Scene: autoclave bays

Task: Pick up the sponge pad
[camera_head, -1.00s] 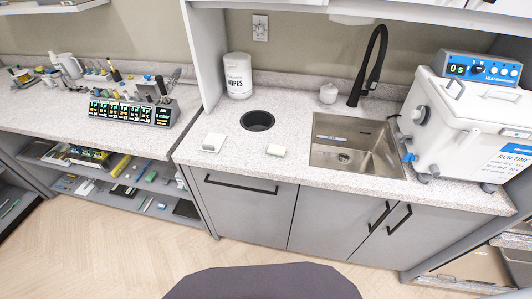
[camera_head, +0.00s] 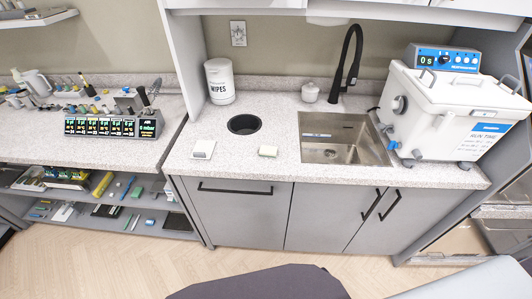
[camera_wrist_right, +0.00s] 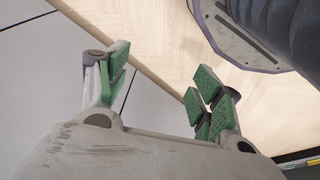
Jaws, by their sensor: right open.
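The sponge pad (camera_head: 268,151) is a small pale block with a yellowish side. It lies on the speckled counter (camera_head: 240,170) near its front edge, between the round black opening and the sink. My right gripper (camera_wrist_right: 160,90) shows in the right wrist view with its green-padded fingers apart and nothing between them. Beyond it are the wooden floor and a grey cabinet front. The sponge pad is not in that wrist view. My left gripper is not in view.
A white square item (camera_head: 203,149) lies left of the sponge pad. Behind are a round black opening (camera_head: 244,124), a wipes tub (camera_head: 220,81) and a white jar (camera_head: 310,92). The sink (camera_head: 340,140) with black faucet (camera_head: 347,62) and a white autoclave-like unit (camera_head: 450,112) stand right.

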